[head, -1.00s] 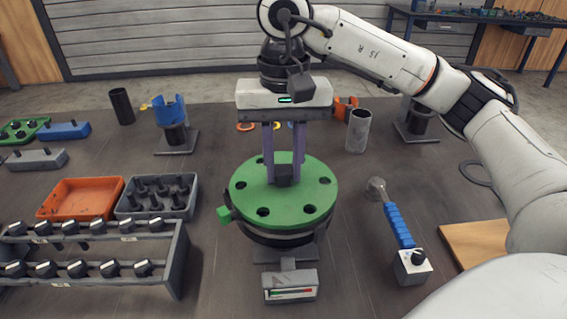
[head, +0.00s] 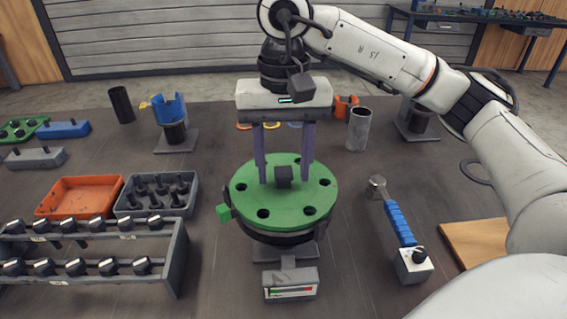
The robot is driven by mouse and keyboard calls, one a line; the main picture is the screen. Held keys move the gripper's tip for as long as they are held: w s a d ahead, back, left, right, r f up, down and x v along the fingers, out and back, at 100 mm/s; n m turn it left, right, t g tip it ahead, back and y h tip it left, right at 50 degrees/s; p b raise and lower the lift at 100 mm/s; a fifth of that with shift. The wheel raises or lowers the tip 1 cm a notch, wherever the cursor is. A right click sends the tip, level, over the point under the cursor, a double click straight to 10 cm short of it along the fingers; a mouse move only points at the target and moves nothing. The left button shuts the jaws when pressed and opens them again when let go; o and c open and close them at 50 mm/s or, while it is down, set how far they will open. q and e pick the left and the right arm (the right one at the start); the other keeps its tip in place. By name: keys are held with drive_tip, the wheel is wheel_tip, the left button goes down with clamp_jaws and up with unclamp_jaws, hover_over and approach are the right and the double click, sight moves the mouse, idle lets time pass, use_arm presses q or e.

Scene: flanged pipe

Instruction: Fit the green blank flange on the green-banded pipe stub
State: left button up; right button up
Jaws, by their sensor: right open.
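The green blank flange (head: 283,205) lies flat on top of the pipe stub in the middle of the table. It has several bolt holes and a dark square knob (head: 284,177) at its centre. Below it shows a dark flange body (head: 285,238); any green band on the stub is hidden or not clear. A green tab (head: 224,211) sticks out at the left edge. My right gripper (head: 284,180) points down over the flange, open, its two purple fingers apart on either side of the knob and not touching it. My left gripper is not in view.
An orange tray (head: 80,197), a grey tray of bolts (head: 157,195) and a rack of black knobs (head: 90,248) stand left. A blue-handled tool (head: 399,223) lies right. A grey cylinder (head: 359,130) and a blue-topped stand (head: 173,122) are behind. A small display box (head: 290,284) sits in front.

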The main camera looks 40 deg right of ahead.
wheel_tip(320, 180, up, 10)
drive_tip(key=p, duration=0.3)
wheel_tip(320, 180, up, 6)
drive_tip(key=p, duration=0.5)
hover_over(283, 171)
drive_tip(key=shift+s+r+b, duration=0.1)
drive_tip(key=shift+r+b, duration=0.6)
drive_tip(key=shift+r, duration=1)
